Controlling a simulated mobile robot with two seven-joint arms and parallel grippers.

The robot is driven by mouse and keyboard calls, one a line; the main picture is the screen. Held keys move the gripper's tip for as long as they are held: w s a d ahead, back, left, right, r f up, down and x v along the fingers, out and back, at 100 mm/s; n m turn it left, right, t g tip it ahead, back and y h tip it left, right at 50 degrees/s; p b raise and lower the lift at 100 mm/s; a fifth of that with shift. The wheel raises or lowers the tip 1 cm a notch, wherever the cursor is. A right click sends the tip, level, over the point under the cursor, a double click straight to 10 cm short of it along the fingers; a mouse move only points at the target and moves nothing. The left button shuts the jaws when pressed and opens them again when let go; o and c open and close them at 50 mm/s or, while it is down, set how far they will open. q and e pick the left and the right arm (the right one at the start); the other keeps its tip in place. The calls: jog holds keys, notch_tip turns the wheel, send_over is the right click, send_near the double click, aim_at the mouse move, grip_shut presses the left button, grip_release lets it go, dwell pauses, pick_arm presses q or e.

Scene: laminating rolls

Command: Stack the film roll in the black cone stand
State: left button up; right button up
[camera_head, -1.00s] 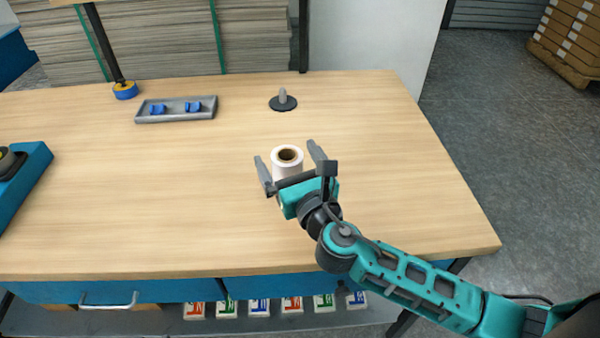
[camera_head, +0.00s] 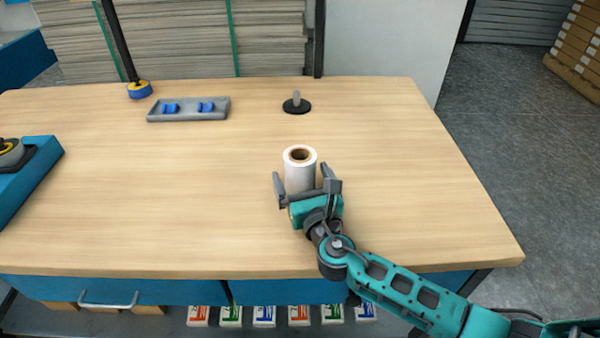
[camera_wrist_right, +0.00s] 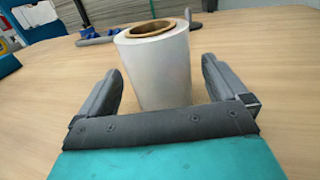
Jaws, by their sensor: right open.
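The white film roll (camera_head: 300,172) stands upright on the table, its brown core opening facing up. It also shows in the right wrist view (camera_wrist_right: 158,72), ahead of and partly between the fingers. My right gripper (camera_head: 301,181) is open, its fingers on either side of the roll's near part, with gaps at both sides in the right wrist view (camera_wrist_right: 162,80). The black cone stand (camera_head: 296,104), a dark disc with a grey upright peg, stands empty behind the roll near the back of the table. My left gripper is not in view.
A blue device (camera_head: 30,172) sits at the left edge. The wooden table (camera_head: 420,190) is clear around the roll.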

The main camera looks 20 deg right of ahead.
jog(key=shift+w, duration=1.5)
jog(key=shift+c, duration=0.3)
jog(key=c, duration=1)
jog(key=shift+c, duration=1.2)
jog(key=shift+r, duration=0.15)
